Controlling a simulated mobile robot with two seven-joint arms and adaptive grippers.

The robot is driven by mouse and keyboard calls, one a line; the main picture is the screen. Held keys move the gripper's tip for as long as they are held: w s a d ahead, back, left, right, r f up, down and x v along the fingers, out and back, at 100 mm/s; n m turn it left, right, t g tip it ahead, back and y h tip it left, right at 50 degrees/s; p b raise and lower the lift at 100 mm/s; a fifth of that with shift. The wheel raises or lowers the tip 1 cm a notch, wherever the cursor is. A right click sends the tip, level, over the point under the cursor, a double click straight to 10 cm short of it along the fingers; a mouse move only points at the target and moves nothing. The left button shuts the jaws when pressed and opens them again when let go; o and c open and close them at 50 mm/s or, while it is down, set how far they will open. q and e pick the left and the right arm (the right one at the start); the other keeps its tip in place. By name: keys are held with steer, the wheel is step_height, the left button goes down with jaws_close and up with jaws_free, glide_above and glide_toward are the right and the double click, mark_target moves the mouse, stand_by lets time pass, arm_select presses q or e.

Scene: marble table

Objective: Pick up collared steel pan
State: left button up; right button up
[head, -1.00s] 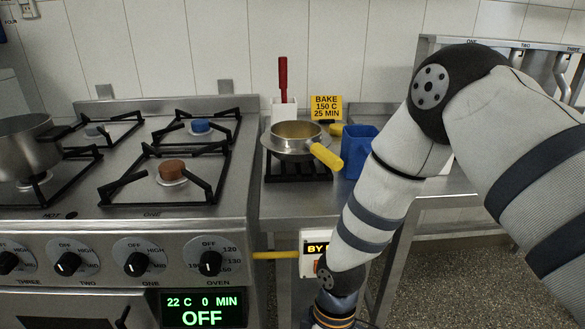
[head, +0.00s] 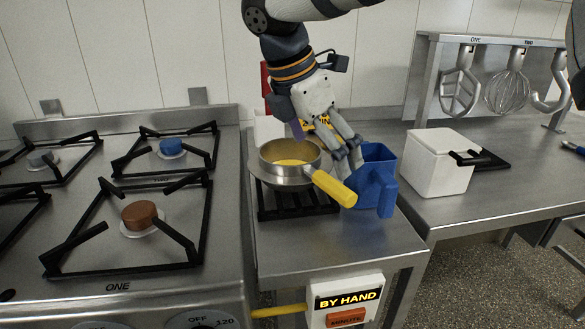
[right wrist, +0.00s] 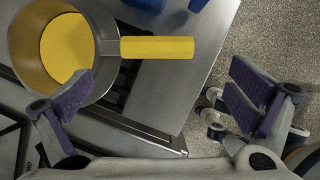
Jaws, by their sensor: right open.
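The collared steel pan (head: 283,172) stands on a black rack on the steel side counter, its yellow handle (head: 334,188) pointing right and toward me. Yellow contents show inside it. In the right wrist view the pan (right wrist: 101,85) is at the upper left, with its handle (right wrist: 157,48) reaching right. My right gripper (head: 350,160) is open and empty, above and behind the handle in the head view. In the right wrist view its two purple-padded fingers (right wrist: 160,95) are wide apart, one overlapping the pan's lower rim. My left gripper is not in view.
A blue jug (head: 379,180) stands close to the right of the handle. The stove (head: 75,290) is on the left. A white lidded box (head: 437,165) and hanging mixer tools (head: 507,92) are at right. A "BY HAND" panel (head: 345,300) fronts the counter.

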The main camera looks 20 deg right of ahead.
mark_target(333, 181)
steer(key=x, duration=0.6)
steer(key=shift+w+d+f, duration=0.25)
steer(key=shift+r, duration=0.1)
steer(key=c, duration=1.2)
